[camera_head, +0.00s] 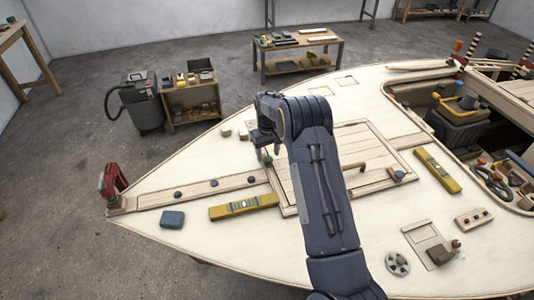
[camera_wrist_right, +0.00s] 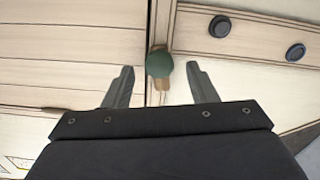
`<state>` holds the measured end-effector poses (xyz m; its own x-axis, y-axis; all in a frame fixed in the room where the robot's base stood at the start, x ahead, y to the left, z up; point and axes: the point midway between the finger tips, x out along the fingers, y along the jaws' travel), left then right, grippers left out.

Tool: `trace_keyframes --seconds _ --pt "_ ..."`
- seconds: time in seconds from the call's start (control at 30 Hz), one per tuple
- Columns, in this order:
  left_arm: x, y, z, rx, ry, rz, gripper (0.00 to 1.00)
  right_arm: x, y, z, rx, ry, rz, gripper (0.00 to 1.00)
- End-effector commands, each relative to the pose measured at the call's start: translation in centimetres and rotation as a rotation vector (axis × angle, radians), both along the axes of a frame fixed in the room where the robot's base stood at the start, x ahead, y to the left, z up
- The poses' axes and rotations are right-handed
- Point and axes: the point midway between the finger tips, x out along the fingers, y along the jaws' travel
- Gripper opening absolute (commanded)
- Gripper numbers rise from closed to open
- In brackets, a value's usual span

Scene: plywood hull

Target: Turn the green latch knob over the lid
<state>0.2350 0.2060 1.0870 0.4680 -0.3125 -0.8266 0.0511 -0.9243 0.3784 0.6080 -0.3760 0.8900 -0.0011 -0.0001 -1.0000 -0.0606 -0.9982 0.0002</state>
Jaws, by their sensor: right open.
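The green latch knob (camera_wrist_right: 159,63) sits on a small wooden tab at the lid's edge. The tab appears to lie along the seam. In the head view the knob (camera_head: 267,161) shows small, just below my right gripper (camera_head: 266,146). The right gripper is open, and in the wrist view its fingertips (camera_wrist_right: 160,68) stand on either side of the knob, with a gap on both sides. The planked lid (camera_head: 350,138) lies in the deck, partly hidden behind my right arm; it also fills the left of the wrist view (camera_wrist_right: 75,65). My left gripper is out of view.
Yellow levels (camera_head: 243,206) (camera_head: 437,170) lie on the deck. A red clamp (camera_head: 112,182) is at the bow. Dark round knobs (camera_wrist_right: 219,26) line the strip beside the lid.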

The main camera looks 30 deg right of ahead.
Motion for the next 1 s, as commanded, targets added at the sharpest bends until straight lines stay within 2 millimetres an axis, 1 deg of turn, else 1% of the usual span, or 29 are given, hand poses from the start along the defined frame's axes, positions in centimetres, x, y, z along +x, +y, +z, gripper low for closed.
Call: trace_keyframes --seconds 0.1,0.2,0.43,0.77,0.8,1.0 --pt "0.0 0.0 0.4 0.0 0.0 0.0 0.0 -0.1 0.0 -1.0 0.0 0.002 -0.001 0.52" --pt "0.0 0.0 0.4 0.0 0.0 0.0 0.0 0.0 0.0 -1.4 0.0 0.0 -0.001 0.52" --pt "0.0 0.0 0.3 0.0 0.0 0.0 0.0 0.0 0.0 -1.5 0.0 -0.001 -0.001 0.52" --pt "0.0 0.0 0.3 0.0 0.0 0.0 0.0 0.0 0.0 -1.5 0.0 -0.001 -0.001 0.09" --pt "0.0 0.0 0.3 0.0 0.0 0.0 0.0 0.0 0.0 -1.5 0.0 -0.001 -0.001 0.07" --pt "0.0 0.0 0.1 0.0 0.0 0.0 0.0 0.0 0.0 -1.5 0.0 -0.001 -0.018 0.07"
